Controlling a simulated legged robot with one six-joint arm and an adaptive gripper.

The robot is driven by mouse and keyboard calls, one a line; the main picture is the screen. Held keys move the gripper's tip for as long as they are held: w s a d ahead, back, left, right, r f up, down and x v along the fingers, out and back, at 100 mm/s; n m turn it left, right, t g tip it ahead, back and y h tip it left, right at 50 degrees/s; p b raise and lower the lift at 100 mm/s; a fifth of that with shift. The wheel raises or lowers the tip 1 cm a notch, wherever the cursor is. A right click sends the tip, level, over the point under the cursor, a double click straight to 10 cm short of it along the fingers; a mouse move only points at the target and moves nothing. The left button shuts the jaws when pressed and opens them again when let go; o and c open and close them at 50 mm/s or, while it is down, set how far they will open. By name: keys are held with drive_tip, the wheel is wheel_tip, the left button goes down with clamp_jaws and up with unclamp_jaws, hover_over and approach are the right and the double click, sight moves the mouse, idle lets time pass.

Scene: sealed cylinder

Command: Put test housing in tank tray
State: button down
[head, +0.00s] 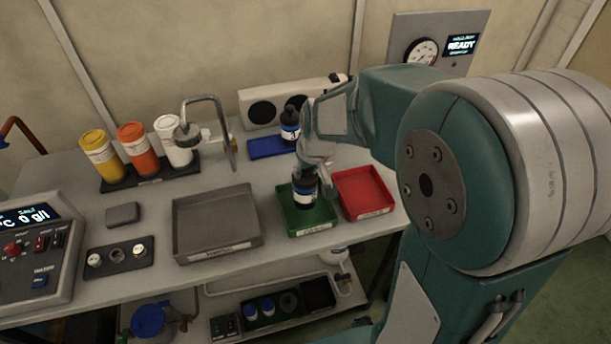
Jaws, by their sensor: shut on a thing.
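A dark cylinder with a blue and white label (304,194), which appears to be the test housing, stands upright at the green tray (291,222). My gripper (309,176) is above it, pointing down, and is shut on its top. The gripper hides part of the cylinder's top. I cannot tell whether its base touches the tray floor. A similar dark cylinder (290,128) stands by the blue tray (266,149) farther back. A large grey tray (205,248) is empty at left, and a red tray (364,192) is empty at right. The tray labels are too small to read, so I cannot tell which is the tank tray.
Yellow, orange and white containers (137,146) stand at the back left by a curved metal tap (222,128). A control box (35,250) is at the left edge. A grey box with round black openings (280,103) stands behind the blue tray. A lower shelf (283,312) holds small items.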

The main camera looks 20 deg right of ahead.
sight(307, 179)
drive_tip(key=shift+s+d+x, duration=0.1)
drive_tip(key=shift+s+x, duration=0.05)
drive_tip(key=shift+x, duration=0.75)
drive_tip(key=shift+s+d+x, duration=0.1)
drive_tip(key=shift+s+x, duration=0.1)
drive_tip(key=shift+x, duration=0.65)
drive_tip(key=shift+f, duration=0.2)
drive_tip(key=shift+c, duration=1.8)
unclamp_jaws()
drive_tip(key=a+v, duration=0.1)
drive_tip(key=v, duration=1.1)
drive_tip(key=s+r+m+t, duration=0.1)
drive_tip(key=s+r, duration=0.3)
drive_tip(key=s, duration=1.2)
drive_tip(key=shift+s+t+h, duration=0.25)
drive_tip(key=shift+t+h, duration=0.15)
